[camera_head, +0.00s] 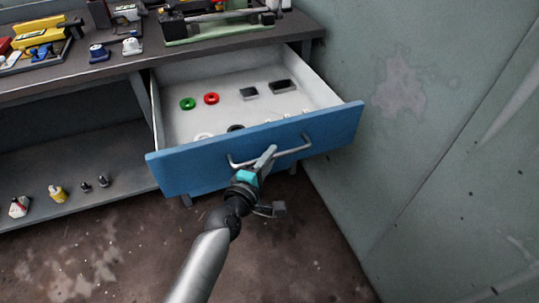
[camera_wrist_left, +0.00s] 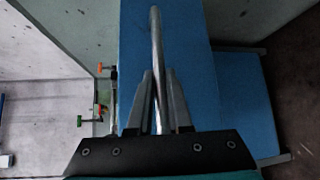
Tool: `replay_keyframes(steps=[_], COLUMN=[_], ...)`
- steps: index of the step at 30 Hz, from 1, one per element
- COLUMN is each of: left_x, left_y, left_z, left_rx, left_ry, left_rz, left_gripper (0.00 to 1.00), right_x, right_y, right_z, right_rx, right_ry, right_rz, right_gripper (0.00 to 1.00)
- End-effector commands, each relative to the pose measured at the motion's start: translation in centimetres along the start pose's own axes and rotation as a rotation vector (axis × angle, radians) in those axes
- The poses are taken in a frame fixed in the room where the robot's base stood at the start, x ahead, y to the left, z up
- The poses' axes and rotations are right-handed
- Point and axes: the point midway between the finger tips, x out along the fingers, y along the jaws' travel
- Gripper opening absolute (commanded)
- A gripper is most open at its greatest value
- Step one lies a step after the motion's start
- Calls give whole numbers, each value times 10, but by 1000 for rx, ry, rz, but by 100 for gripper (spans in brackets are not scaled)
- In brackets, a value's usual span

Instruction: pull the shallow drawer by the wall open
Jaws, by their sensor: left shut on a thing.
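The shallow drawer with a blue front (camera_head: 205,168) stands well out from the workbench by the wall, and its white inside shows. Its grey bar handle (camera_head: 294,151) is on the middle of the front. My left gripper (camera_head: 268,154) is at the handle, in front of the drawer. In the left wrist view, the two fingers (camera_wrist_left: 159,76) are closed around the handle bar (camera_wrist_left: 156,38), with the blue front (camera_wrist_left: 190,60) behind it. My right gripper is in neither view.
The drawer holds a green ring (camera_head: 188,103), a red ring (camera_head: 211,98), dark small boxes (camera_head: 283,86) and other small parts near its front. The worktop (camera_head: 165,57) carries tools. A lower shelf (camera_head: 90,190) holds small bottles. The wall (camera_head: 420,120) is close on the right.

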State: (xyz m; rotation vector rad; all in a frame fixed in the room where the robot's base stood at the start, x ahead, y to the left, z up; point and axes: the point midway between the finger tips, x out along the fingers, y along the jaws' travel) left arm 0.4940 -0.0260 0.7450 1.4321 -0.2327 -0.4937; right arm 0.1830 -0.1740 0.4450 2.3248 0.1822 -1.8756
Motion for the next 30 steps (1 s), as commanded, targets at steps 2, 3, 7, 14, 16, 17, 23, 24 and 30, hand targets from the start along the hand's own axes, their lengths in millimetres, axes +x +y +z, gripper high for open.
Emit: replay_keyframes(steps=[2,3,7,14,16,17,23,24,30], left_x=[0,0,0,0,0,0,-4,-7,-32], left_y=[-1,-1,-1,0,0,0,0,0,0], left_z=[0,0,0,0,0,0,0,0,0], left_rx=[0,0,0,0,0,0,1,1,2], left_ry=[-1,-1,0,0,0,0,1,1,1], left_rz=[-2,-2,-2,-1,-1,-1,-1,-2,-3], left_gripper=[0,0,29,47,47,47,47,47,47], right_x=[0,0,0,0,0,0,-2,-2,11], right_y=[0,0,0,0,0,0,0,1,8], right_z=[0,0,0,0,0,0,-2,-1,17], right_rx=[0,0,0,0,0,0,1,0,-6], right_ry=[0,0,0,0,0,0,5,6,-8], right_rz=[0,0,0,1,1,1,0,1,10], right_gripper=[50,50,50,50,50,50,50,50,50])
